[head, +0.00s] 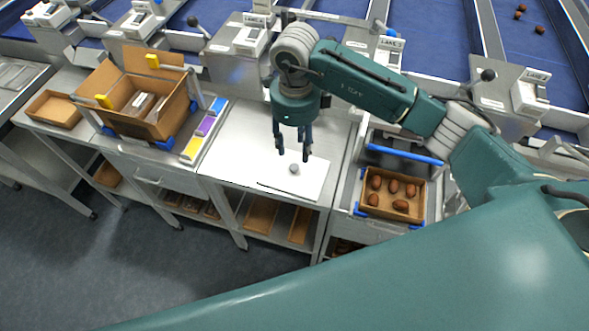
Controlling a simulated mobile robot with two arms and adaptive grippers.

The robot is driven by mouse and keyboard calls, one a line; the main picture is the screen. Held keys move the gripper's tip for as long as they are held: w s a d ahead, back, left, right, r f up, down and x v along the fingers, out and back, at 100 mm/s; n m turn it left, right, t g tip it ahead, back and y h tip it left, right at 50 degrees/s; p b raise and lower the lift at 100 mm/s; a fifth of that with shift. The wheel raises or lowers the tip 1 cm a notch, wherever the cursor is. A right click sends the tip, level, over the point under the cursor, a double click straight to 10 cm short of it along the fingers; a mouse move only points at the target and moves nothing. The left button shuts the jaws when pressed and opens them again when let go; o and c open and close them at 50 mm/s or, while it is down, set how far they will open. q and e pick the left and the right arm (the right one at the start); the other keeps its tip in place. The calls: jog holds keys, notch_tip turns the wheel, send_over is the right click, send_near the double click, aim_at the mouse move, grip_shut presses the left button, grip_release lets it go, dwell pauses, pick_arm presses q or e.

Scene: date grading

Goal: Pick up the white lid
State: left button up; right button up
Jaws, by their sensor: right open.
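The white lid (308,182) is a thin flat rectangular panel with a small grey round knob (294,169) on it. It lies flat on the pale top of the middle metal table. My right gripper (293,154) points down over the lid, with its two dark fingers apart and nothing between them. In the picture the fingertips are just above the knob, one to each side. I cannot tell the exact height of the gap. My left gripper is not in view.
A cardboard tray of several brown dates (400,207) stands right of the lid. An open cardboard box (130,120) and a strip of coloured blocks (204,128) are at left. Blue sorting lanes (430,46) run along the back. The table around the lid is clear.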

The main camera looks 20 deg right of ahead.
aim_at(294, 167)
notch_tip(294, 167, down, 4)
jog(key=shift+r+p, duration=0.2)
jog(key=shift+p, duration=0.25)
jog(key=f+p, duration=0.1)
jog(key=f, duration=0.1)
jog(key=f+p, duration=0.2)
jog(key=shift+w+a+f, duration=0.1)
jog(key=shift+w+f, duration=0.1)
jog(key=shift+f, duration=0.6)
jog(key=shift+w, duration=0.1)
jog(key=shift+c, duration=0.5)
jog(key=c, duration=1)
